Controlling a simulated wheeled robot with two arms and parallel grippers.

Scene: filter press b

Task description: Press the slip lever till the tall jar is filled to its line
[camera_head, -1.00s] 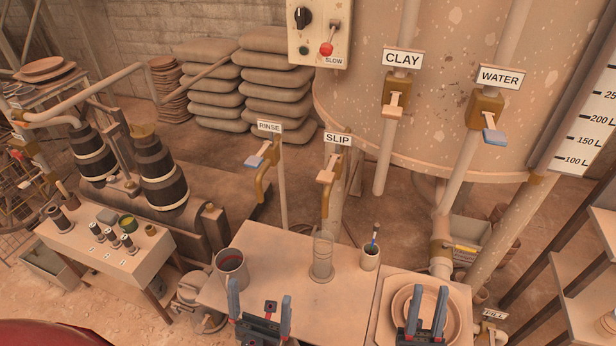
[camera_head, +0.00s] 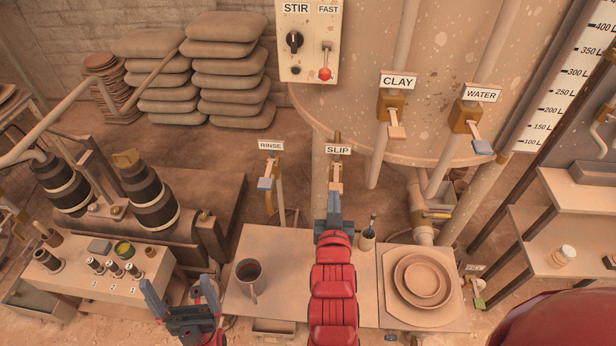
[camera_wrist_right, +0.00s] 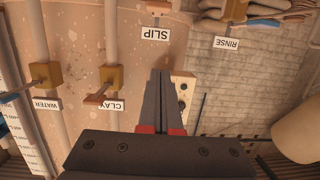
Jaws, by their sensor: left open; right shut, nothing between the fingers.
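The slip lever (camera_head: 336,187) is a tan paddle on a brass tap under the SLIP sign (camera_head: 338,150). My right gripper (camera_head: 333,196) is shut and empty, just below the lever in the head view; I cannot tell whether it touches. In the right wrist view its fingers (camera_wrist_right: 163,75) are together, and the SLIP sign also shows there (camera_wrist_right: 155,33). The tall jar is hidden behind my right arm in the head view. My left gripper (camera_head: 180,288) is open and empty at the lower left, left of the dark-filled mug (camera_head: 249,277).
The RINSE tap lever (camera_head: 266,183) is left of the slip tap. CLAY (camera_head: 396,130) and WATER (camera_head: 481,146) levers are to the right. A brush cup (camera_head: 367,238) stands on the table (camera_head: 285,250), beside stacked bowls (camera_head: 422,279). A control panel (camera_head: 316,40) hangs above.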

